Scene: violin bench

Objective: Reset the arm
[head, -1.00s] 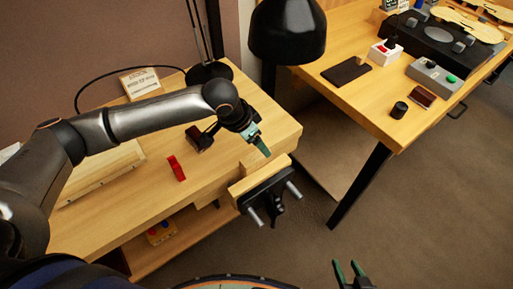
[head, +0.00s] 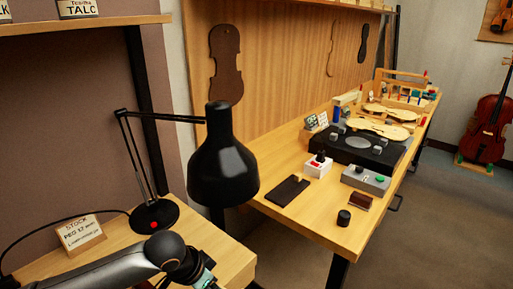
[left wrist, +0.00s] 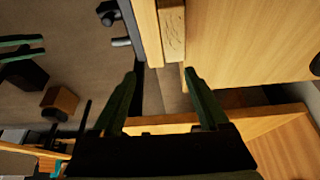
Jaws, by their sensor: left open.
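My left arm comes in at the bottom of the head view. Its gripper shows only in part at the lower edge, its fingertips cut off. In the left wrist view my left gripper (left wrist: 163,95) has its two green fingers spread, with nothing between them. It is near the edge of a wooden bench (left wrist: 250,40). My right gripper (left wrist: 22,48) shows at the left edge of the left wrist view, with its two green fingers apart and nothing seen between them. It is outside the head view.
A black desk lamp (head: 222,170) stands close beyond my left arm. A card sign (head: 80,235) stands on the near bench. The farther bench (head: 300,225) holds a dark pad (head: 288,190), a grey button box (head: 366,179) and violin plates (head: 385,128). Floor lies open at right.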

